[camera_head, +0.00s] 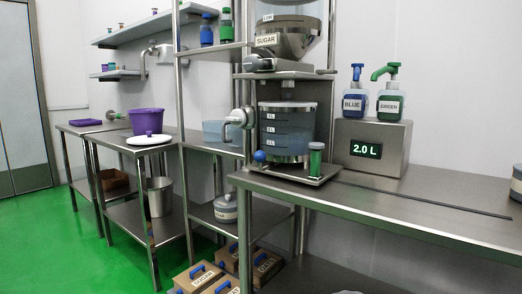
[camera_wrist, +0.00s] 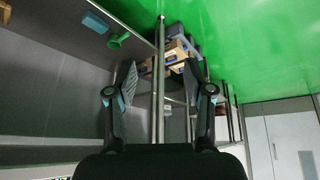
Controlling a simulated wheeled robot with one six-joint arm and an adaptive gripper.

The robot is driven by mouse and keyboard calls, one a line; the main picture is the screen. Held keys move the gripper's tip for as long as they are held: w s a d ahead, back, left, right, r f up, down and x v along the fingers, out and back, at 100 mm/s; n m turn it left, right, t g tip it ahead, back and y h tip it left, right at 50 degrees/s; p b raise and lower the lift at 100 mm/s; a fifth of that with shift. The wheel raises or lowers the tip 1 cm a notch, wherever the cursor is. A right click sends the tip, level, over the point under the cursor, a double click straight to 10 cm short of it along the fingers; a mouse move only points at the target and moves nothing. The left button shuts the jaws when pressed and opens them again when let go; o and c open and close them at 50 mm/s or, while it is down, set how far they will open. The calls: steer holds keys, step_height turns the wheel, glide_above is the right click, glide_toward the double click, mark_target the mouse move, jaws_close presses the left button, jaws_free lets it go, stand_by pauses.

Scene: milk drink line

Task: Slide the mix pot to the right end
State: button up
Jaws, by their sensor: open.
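The pot I take for the mix pot (camera_head: 287,133) is a clear vessel with level marks and bluish contents. It stands upright at the left end of the right-hand steel table (camera_head: 400,215), below the hopper labelled SUGAR (camera_head: 285,40). It sits on a low metal base (camera_head: 300,174) with a blue knob (camera_head: 259,156) and a green cylinder (camera_head: 316,158) in front. My gripper (camera_wrist: 161,82) is open and empty in the wrist view, its fingers wide apart. It is outside the head view, so its distance from the pot cannot be told.
A dark strip (camera_head: 430,196) runs along the tabletop to the right. A grey box reading 2.0 L (camera_head: 372,148) stands behind it, carrying blue (camera_head: 355,103) and green (camera_head: 389,104) pump bottles. Cardboard boxes (camera_head: 210,278) lie on the floor. The right part of the tabletop is mostly clear.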

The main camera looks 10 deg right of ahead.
steer(key=w+d+r+n+h+b, duration=0.2)
steer(key=w+d+r+n+h, duration=0.4)
steer(key=w+n, duration=0.25)
steer(key=n+t+h+b, duration=0.3)
steer(key=n+t+h, duration=0.35)
steer(key=n, duration=1.05)
glide_toward(314, 152)
steer(key=shift+g+h, duration=0.55)
steer(key=shift+h, duration=0.2)
steer(key=x, duration=0.7)
steer(key=w+x, duration=0.1)
steer(key=x, duration=0.3)
steer(key=shift+w+a+f+p, duration=0.1)
steer(key=shift+a+f+p, duration=0.1)
steer(key=shift+f+p, duration=0.15)
steer(key=shift+c, duration=0.2)
steer(key=shift+r, duration=0.1)
jaws_close()
